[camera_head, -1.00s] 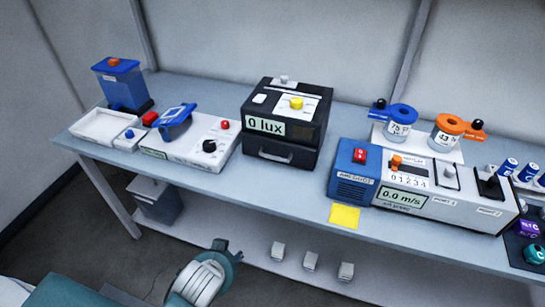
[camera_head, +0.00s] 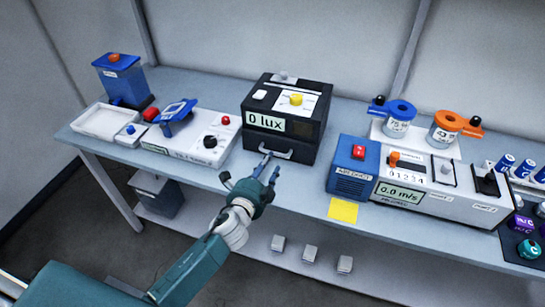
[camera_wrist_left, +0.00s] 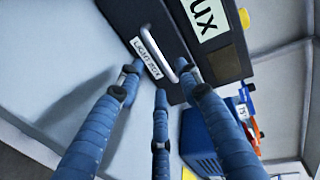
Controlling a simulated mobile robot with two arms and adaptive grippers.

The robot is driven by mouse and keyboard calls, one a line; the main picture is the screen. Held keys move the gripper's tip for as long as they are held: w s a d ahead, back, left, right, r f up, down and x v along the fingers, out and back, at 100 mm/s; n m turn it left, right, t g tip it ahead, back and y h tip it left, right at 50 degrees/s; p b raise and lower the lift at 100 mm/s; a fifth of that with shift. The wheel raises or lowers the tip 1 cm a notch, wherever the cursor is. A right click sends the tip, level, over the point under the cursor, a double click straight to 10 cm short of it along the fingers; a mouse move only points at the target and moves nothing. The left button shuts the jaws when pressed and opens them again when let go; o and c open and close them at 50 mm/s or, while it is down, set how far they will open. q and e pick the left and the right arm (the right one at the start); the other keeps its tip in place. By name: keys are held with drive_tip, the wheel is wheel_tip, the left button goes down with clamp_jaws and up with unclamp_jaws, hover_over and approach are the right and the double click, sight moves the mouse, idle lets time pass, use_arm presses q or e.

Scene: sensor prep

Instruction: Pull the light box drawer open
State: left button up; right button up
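The black light box (camera_head: 285,118) stands on the bench with a "0 lux" display on its front. Its drawer (camera_head: 303,152) is the dark lower front part and looks shut. A silver handle (camera_head: 282,155) runs across it; the handle also shows in the left wrist view (camera_wrist_left: 156,50), beside a "LIGHT BOX" label. My left gripper (camera_head: 269,168) is just in front of the handle. In the left wrist view its blue fingers (camera_wrist_left: 160,82) are spread apart, with the handle just beyond the tips. Nothing is visibly held. My right gripper is not in view.
A white panel with a black knob (camera_head: 210,141) lies left of the box. A blue unit with a red switch (camera_head: 352,175) and a yellow note (camera_head: 343,210) are to the right. Bare bench top lies in front of the box.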

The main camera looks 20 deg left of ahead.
use_arm(q)
drive_tip(key=x, duration=0.4)
drive_tip(key=shift+w+f, duration=0.15)
drive_tip(key=shift+w, duration=0.25)
clamp_jaws()
drive_tip(key=shift+s, duration=0.1)
